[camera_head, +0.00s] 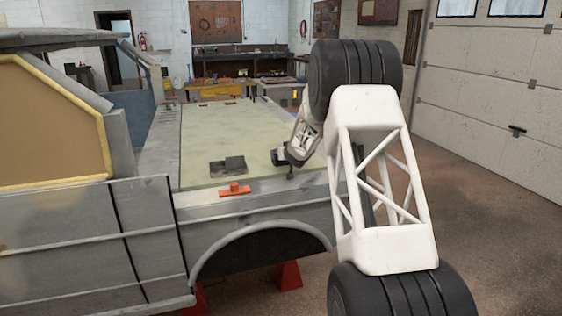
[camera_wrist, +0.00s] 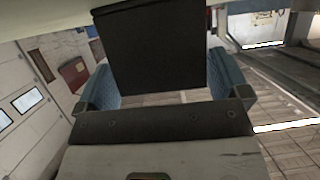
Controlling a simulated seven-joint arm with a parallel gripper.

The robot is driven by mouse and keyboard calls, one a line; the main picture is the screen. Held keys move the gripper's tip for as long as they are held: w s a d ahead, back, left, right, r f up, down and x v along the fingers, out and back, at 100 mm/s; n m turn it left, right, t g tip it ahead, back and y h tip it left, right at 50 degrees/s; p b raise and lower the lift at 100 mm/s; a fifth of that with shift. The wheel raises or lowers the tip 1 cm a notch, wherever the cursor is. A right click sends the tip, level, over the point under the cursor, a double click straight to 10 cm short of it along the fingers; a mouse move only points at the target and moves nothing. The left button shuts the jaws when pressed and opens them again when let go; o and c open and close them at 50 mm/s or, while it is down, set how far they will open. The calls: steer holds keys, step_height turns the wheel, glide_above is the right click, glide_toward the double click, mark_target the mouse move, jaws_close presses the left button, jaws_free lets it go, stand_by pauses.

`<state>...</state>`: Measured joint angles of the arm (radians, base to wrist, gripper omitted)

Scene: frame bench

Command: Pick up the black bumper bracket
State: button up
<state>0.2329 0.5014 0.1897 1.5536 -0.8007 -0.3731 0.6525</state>
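My gripper (camera_head: 284,158) is at the right side of the pale green bed surface, close above the near metal edge. In the wrist view, a plain black block (camera_wrist: 152,48), which looks like the black bumper bracket, sits between my gripper's two blue-padded fingers (camera_wrist: 165,84). In the head view a small dark piece shows at my gripper's tip, too small to make out clearly.
A dark, flat box-like piece (camera_head: 228,166) lies on the pale green surface (camera_head: 235,130), left of my gripper. An orange-red part (camera_head: 235,190) sits on the metal edge. Smaller dark pieces (camera_head: 205,103) lie farther back. The middle of the surface is clear.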

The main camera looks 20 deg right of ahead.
steer(key=c, duration=0.7)
steer(key=shift+r, duration=0.15)
steer(key=shift+r, duration=1.7)
steer(key=s+a, duration=0.1)
steer(key=s, duration=0.4)
steer(key=s+a+r, duration=0.1)
steer(key=s, duration=0.4)
steer(key=s+a, duration=0.1)
steer(key=s, duration=0.4)
steer(key=shift+s+r, duration=0.2)
steer(key=shift+s, duration=0.15)
